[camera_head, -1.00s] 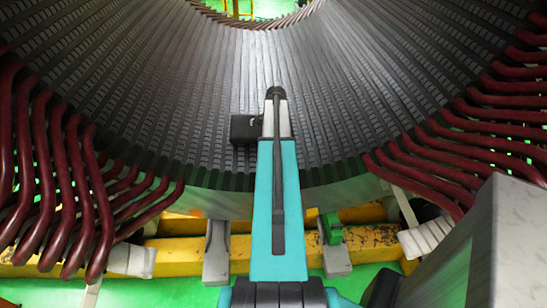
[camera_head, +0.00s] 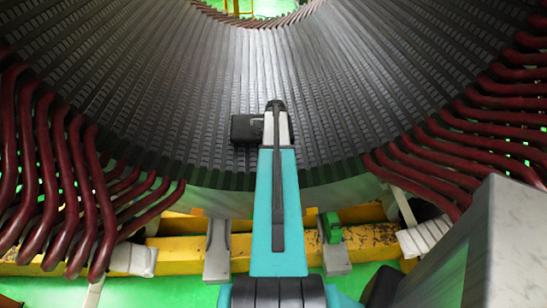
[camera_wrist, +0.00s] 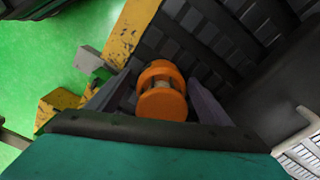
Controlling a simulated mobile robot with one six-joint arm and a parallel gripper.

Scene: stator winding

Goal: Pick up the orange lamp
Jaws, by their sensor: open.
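The orange lamp (camera_wrist: 162,95) shows in the wrist view, a short orange cylinder with a banded middle. My gripper (camera_wrist: 157,77) has one grey finger on each side of it. The fingers are apart, and the lamp appears between them in the picture. I cannot tell how deep the lamp sits between the fingers or whether either finger touches it. In the head view the lamp and the fingers are hidden; only my teal arm shows.
The dark ribbed stator wall (camera_head: 330,90) curves around my arm. Dark red bent coils (camera_head: 60,180) line the left and more (camera_head: 460,150) the right. Yellow beams (camera_head: 180,250) lie low over a green floor (camera_wrist: 50,60). A grey block (camera_head: 500,250) stands at the lower right.

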